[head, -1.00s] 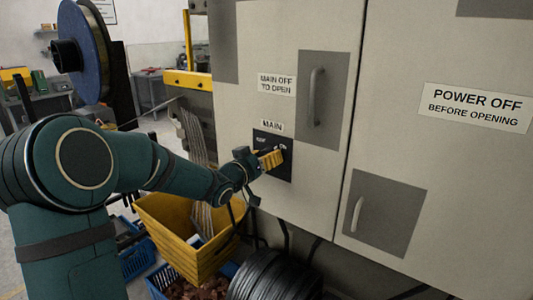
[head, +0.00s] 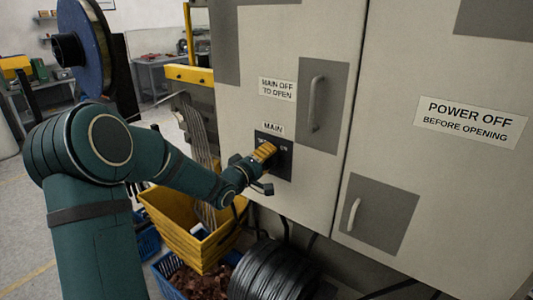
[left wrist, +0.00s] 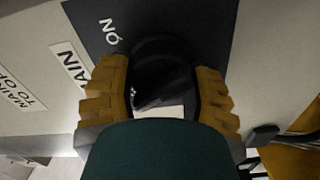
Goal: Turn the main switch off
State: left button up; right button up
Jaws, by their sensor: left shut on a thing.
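The main switch is a black rotary knob (left wrist: 160,62) on a dark plate (head: 284,171) on the grey cabinet door, under a "MAIN" label (head: 273,128). An "ON" mark shows on the plate in the left wrist view. My left gripper (head: 265,152) has yellow ribbed fingers and is at the plate. In the left wrist view its fingers (left wrist: 163,92) stand on either side of the knob, shut on it. In the head view the gripper hides the knob, so its exact setting cannot be told. My right gripper is not in view.
A "MAIN OFF TO OPEN" sign (head: 277,89) and a door handle (head: 314,103) are above and right of the switch. Below stand a yellow bin (head: 189,240), a blue crate (head: 171,273) of copper scraps and a black coil (head: 270,271). A blue reel (head: 85,48) is at upper left.

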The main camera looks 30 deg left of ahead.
pick_arm(q)
jog(key=shift+r+n+p, duration=0.1)
jog(key=shift+n+p, duration=0.25)
jog(key=shift+n, duration=0.45)
jog(key=shift+n+p, duration=0.55)
jog(key=shift+n, duration=0.45)
jog(key=o, duration=1.2)
jog(key=shift+f, duration=0.2)
jog(key=s, duration=0.8)
jog(key=s+a, duration=0.1)
jog(key=s, duration=0.3)
